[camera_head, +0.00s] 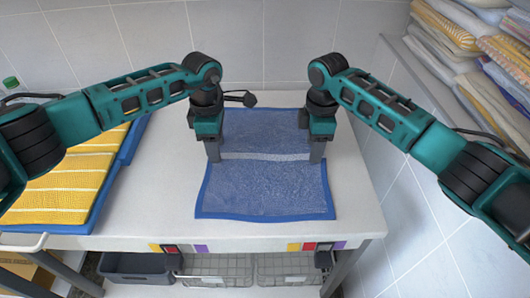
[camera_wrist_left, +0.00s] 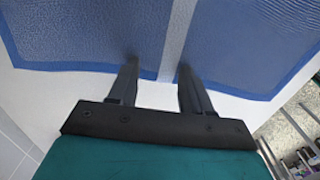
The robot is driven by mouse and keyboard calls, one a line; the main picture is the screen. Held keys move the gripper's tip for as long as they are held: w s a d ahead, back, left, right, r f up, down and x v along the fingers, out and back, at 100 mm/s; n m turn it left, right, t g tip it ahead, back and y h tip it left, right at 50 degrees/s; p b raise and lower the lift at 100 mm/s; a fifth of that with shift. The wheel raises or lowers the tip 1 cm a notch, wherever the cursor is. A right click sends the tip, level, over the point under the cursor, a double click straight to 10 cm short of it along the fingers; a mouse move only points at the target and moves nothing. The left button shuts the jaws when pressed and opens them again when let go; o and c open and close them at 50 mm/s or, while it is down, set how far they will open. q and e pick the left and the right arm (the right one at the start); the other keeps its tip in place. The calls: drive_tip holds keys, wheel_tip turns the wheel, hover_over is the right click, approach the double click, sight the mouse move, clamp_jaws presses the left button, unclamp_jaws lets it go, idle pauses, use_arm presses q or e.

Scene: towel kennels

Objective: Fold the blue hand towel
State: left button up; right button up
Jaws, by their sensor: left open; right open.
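The blue hand towel (camera_head: 264,190) lies flat and spread out on the white table, with a pale band running across its middle. My left gripper (camera_head: 213,155) is over the towel's left edge at the pale band. In the left wrist view its fingers (camera_wrist_left: 156,80) are open, one on each side of the band (camera_wrist_left: 172,50), with nothing held; I cannot tell whether they touch the cloth. My right gripper (camera_head: 317,155) is open at the towel's right edge, level with the same band. The arms hide parts of the towel's far side edges.
A yellow striped towel (camera_head: 65,185) lies on a blue one (camera_head: 130,150) at the table's left. The white table (camera_head: 160,205) is bare between them and the blue hand towel. Tiled walls (camera_head: 290,45) stand behind and right. Folded towels (camera_head: 445,30) are stacked at upper right.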

use_arm(q)
drive_tip(key=shift+s+f, duration=0.1)
drive_tip(key=shift+f, duration=0.05)
clamp_jaws()
use_arm(e)
drive_tip(key=shift+s+f, duration=0.1)
drive_tip(key=shift+f, duration=0.05)
clamp_jaws()
idle(0.7)
use_arm(q)
drive_tip(key=shift+r, duration=0.2)
